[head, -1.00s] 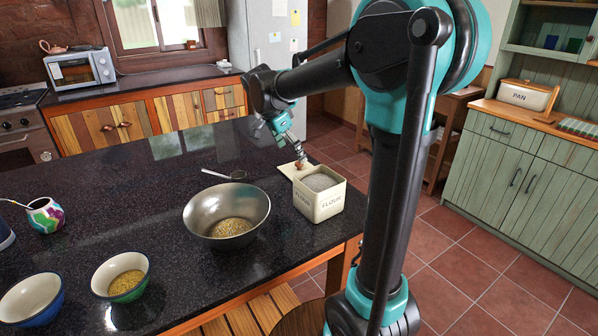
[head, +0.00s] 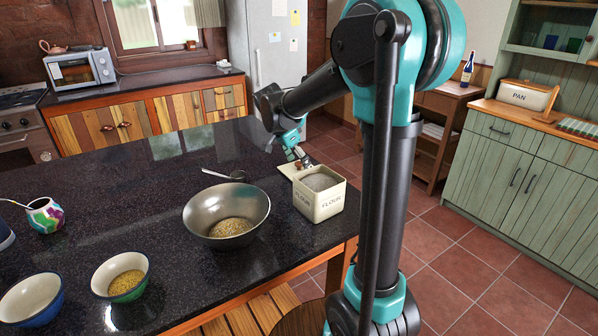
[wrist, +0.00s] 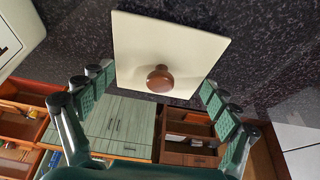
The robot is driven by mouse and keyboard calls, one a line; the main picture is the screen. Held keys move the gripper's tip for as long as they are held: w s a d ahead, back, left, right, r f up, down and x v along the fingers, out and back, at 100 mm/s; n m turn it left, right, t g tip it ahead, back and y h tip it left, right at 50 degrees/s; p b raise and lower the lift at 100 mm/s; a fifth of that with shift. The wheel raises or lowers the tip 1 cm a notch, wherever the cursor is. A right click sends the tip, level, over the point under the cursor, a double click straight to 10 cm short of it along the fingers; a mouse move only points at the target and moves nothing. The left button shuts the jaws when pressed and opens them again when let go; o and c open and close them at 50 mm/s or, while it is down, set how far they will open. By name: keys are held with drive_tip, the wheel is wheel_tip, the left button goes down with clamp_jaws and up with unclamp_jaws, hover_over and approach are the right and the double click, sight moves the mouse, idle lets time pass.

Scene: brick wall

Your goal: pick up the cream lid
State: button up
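The cream lid (wrist: 150,42) is a flat square plate with a round brown knob (wrist: 160,79). In the head view the lid (head: 288,170) is on the dark counter behind the cream flour canister (head: 319,202), which hides part of it. The canister is uncovered and filled with grey-white contents. My gripper (head: 304,161) is at the lid, just behind the canister. In the wrist view my gripper (wrist: 156,84) is open, its green-padded fingers spread either side of the knob with gaps on both sides. Contact with the lid is not visible.
A metal bowl (head: 203,208) of grain stands left of the canister, with a spoon (head: 222,175) behind it. Two smaller bowls, one a green bowl (head: 109,270), and a colourful cup (head: 45,215) are further left.

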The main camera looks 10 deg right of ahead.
drive_tip(key=shift+s, duration=0.1)
drive_tip(key=c, duration=0.8)
drive_tip(key=shift+c, duration=0.2)
